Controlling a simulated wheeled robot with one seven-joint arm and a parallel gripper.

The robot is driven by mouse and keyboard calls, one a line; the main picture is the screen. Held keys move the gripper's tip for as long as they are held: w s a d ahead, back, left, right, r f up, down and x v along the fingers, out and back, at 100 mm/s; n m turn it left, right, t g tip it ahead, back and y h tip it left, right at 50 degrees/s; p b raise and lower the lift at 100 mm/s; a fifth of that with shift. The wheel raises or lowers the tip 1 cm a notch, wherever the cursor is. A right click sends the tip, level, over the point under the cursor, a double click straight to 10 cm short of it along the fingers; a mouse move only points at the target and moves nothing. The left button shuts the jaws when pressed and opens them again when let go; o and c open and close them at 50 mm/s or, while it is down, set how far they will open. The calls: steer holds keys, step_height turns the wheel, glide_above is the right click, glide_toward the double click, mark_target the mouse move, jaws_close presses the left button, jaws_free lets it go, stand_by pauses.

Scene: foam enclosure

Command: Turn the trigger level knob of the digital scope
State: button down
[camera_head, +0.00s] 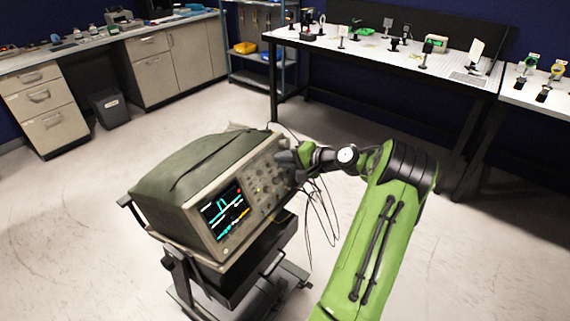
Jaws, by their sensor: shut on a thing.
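The digital scope (215,185) is a beige box with a green cover on top, standing on a dark cart left of centre. Its lit screen (226,210) shows coloured traces, and its panel of knobs and buttons (262,185) lies right of the screen. My gripper (290,160) is at the upper right part of that panel, at the end of my green arm. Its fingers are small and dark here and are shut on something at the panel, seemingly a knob. The trigger level knob cannot be told apart from the others, and the gripper hides that part of the panel.
Thin dark cables (322,205) hang beside the panel, below my gripper. The cart (265,262) has a dark drawer and a wheeled base. Optical benches (390,52) stand behind, with cabinets (165,62) and a bin (107,108) at the left. Pale floor around the cart is open.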

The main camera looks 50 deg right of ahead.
steer(key=n+b, duration=0.1)
steer(key=n, duration=0.2)
steer(key=n+b, duration=0.2)
steer(key=shift+f+n, duration=0.2)
steer(key=shift+n, duration=0.2)
steer(key=n+b, duration=0.4)
steer(key=n, duration=0.1)
steer(key=n+b, duration=0.2)
steer(key=n, duration=0.1)
steer(key=shift+n+g+b, duration=0.3)
steer(key=shift+n+b, duration=0.1)
steer(key=shift+r+n+b, duration=0.1)
steer(key=shift+n+b, duration=0.85)
steer(key=shift+n, duration=0.45)
steer(key=c, duration=1.4)
jaws_free()
steer(key=shift+r, duration=0.1)
